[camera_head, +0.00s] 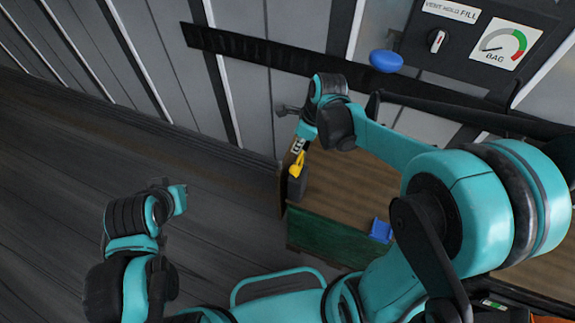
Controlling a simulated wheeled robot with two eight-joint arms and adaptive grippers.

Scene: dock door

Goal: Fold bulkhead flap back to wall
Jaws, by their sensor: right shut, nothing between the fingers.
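I cannot single out the bulkhead flap with certainty. A long dark strip (270,50) runs along the grey ribbed wall (240,90), sloping down to the right behind my right arm. My right gripper (283,110) is at the end of the arm reaching in from the right. It is small and dark, shut and empty, in front of the wall and below the strip; I cannot tell whether it touches anything. My left arm stands at the lower left over the floor, away from the wall. I make out no fingers on it.
A wood-topped bench (345,185) with a green front (325,240) stands under my right arm. A yellow item (297,164) and a blue piece (381,230) are at its edges. A control panel (465,50) and blue knob (386,61) are upper right. The floor (60,170) is clear at left.

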